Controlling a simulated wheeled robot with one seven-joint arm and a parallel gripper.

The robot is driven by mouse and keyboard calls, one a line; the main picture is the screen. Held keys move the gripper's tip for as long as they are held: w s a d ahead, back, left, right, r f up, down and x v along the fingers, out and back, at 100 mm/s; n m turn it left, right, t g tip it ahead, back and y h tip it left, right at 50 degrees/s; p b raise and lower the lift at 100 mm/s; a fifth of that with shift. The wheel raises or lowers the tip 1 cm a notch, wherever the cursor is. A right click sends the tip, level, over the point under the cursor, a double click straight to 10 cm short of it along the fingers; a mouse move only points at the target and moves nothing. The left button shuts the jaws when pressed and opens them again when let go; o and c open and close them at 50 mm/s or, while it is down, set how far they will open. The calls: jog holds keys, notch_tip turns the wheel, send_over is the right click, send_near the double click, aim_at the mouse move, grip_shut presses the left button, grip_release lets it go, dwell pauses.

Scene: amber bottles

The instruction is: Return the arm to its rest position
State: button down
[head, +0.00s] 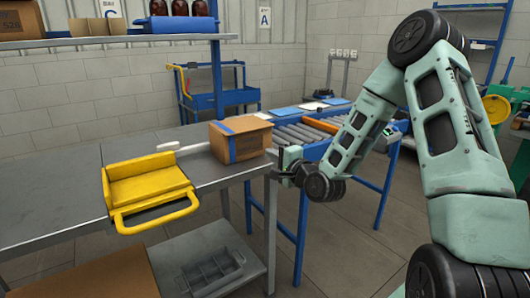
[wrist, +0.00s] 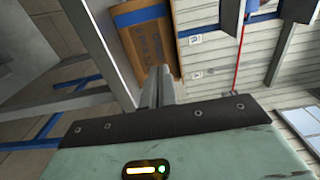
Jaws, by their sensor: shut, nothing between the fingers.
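My arm reaches in from the right in the head view and bends down to my gripper (head: 285,165), which is by the right end of the grey table (head: 50,205). In the wrist view my gripper (wrist: 160,75) has its fingers together with nothing between them. A closed cardboard box (head: 240,139) with blue tape stands on the table's right corner, just left of my gripper. The box also shows beyond the fingers in the wrist view (wrist: 150,40). I cannot tell whether the fingers touch it.
A yellow tray with a handle (head: 150,187) lies on the table. A roller conveyor (head: 300,135) with a blue frame stands behind my gripper. Several amber bottles (head: 180,8) are on the upper shelf. A blue cart (head: 222,98) stands at the back. Floor right of the table is open.

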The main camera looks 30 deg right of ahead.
jog(key=s+a+n+g+y+p, duration=0.2)
jog(key=s+a+n+g, duration=0.3)
jog(key=a, duration=0.5)
jog(key=s+a+n+g+y+p, duration=0.2)
jog(key=s+a+n+g+p, duration=0.15)
jog(key=a+n, duration=0.55)
jog(key=s+a+r+n+g+h+p, duration=0.1)
jog(key=s+a+r+n+g, duration=0.1)
jog(key=s, duration=0.7)
jog(key=s+a+r+n+g+h+p, duration=0.1)
jog(key=s+a+r+n+g, duration=0.2)
jog(key=s, duration=0.6)
jog(key=s+a+r+n+g+h+p, duration=0.2)
jog(key=s+n, duration=0.4)
jog(key=s, duration=0.3)
notch_tip(320, 180, up, 2)
jog(key=shift+s+a+r+g, duration=0.1)
jog(key=shift+s+a+g, duration=0.3)
jog(key=shift+g, duration=0.85)
jog(key=shift+w+a, duration=0.1)
jog(key=shift+w, duration=0.05)
